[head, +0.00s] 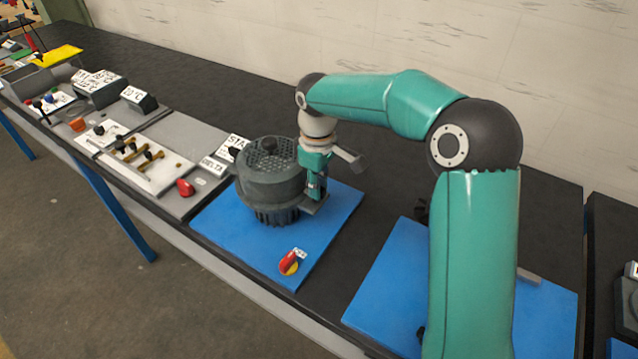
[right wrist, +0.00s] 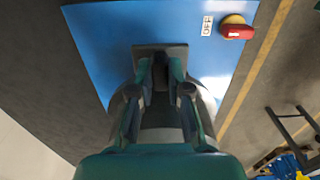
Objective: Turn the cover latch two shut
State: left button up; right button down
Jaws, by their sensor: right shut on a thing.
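A dark grey round housing with a perforated cover (head: 270,155) and a black knob on top stands upright on a blue mat (head: 230,225). My right gripper (head: 316,195) points down at the housing's right side, close against it. In the right wrist view its two fingers (right wrist: 160,72) are closed on a small dark part, which I take to be cover latch two; the fingers hide most of it. Whether the latch is open or shut cannot be told. A grey flat plate (right wrist: 160,48) lies just past the fingertips. My left gripper is not in view.
A red and yellow switch (head: 289,262) with a label sits at the mat's front corner; the label reads OFF in the right wrist view (right wrist: 207,26). Labelled blocks and a panel with brass pins (head: 140,152) lie left. A second blue mat (head: 385,280) lies right.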

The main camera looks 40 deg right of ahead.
jog(key=shift+w+r, duration=0.2)
jog(key=c, duration=1.5)
grip_release()
jog(key=shift+o, duration=0.5)
jog(key=shift+f, duration=0.15)
notch_tip(320, 180, up, 12)
jog(key=shift+s, duration=0.1)
